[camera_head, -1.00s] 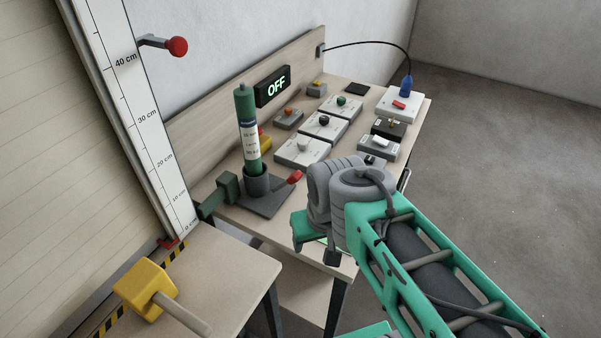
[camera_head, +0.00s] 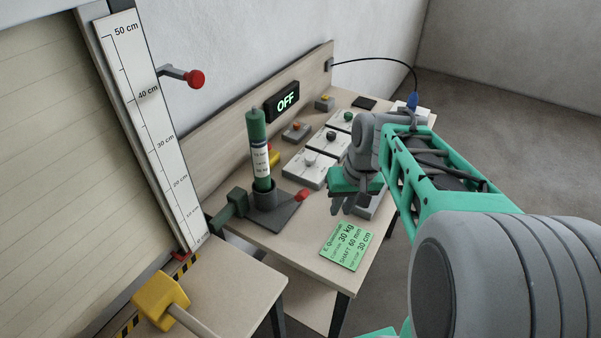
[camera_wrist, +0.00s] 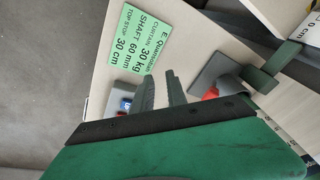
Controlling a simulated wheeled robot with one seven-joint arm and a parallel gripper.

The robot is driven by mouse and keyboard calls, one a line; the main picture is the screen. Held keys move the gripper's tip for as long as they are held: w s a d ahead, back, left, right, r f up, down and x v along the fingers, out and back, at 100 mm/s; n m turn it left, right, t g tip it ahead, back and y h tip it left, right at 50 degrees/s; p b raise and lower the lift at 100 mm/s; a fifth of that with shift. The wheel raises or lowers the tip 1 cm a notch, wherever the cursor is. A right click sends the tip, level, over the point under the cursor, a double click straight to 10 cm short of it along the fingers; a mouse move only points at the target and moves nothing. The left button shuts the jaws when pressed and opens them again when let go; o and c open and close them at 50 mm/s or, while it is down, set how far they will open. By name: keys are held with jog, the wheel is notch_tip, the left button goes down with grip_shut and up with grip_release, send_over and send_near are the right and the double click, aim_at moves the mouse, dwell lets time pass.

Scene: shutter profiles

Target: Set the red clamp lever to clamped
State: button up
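The red clamp lever (camera_head: 301,195) is at the right side of the grey clamp base (camera_head: 284,216), which holds an upright green motor tube (camera_head: 260,150). In the wrist view the red lever (camera_wrist: 211,94) is right of my fingers, beside the grey base plate (camera_wrist: 216,72). My gripper (camera_head: 343,208) is above the workbench, right of the lever and apart from it. In the wrist view my gripper (camera_wrist: 161,74) has its two fingers apart, with nothing visible between them. The lever's exact angle is hard to tell.
A green card (camera_head: 347,245) lies on the workbench front. Several switch boxes, such as a white one (camera_head: 308,168), stand behind. An OFF display (camera_head: 284,101) is on the back panel. A yellow mallet (camera_head: 160,300) lies on the near table. A red-knobbed arm (camera_head: 195,79) juts out beside the scale.

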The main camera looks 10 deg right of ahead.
aim_at(301, 191)
jog(key=w+a+r+n, duration=0.1)
jog(key=w+r, duration=0.1)
jog(key=r, duration=0.1)
jog(key=w+a+r+n+t+y, duration=0.1)
jog(key=w+r+n, duration=0.1)
jog(key=w, duration=0.1)
jog(key=w+a+r+n, duration=0.1)
jog(key=w+r, duration=0.2)
jog(key=shift+a+r+n+y, duration=0.1)
jog(key=shift+r+n+y, duration=0.25)
jog(key=shift+n+y, duration=0.05)
jog(key=c, duration=0.3)
jog(key=r+n, duration=0.1)
jog(key=a+r+n, duration=0.1)
jog(key=a+r, duration=0.1)
jog(key=r, duration=0.1)
jog(key=shift+w+a+n+t, duration=0.1)
jog(key=shift+w+n+t, duration=0.25)
jog(key=shift+n+t, duration=0.05)
grip_shut()
jog(key=shift+s+a+r+n+y, duration=0.25)
jog(key=shift+s+a+n, duration=0.15)
jog(key=shift+n, duration=0.25)
jog(key=shift+s+a+r+n+y, duration=0.2)
jog(key=shift+s+a+n, duration=0.2)
jog(key=shift+n, duration=0.25)
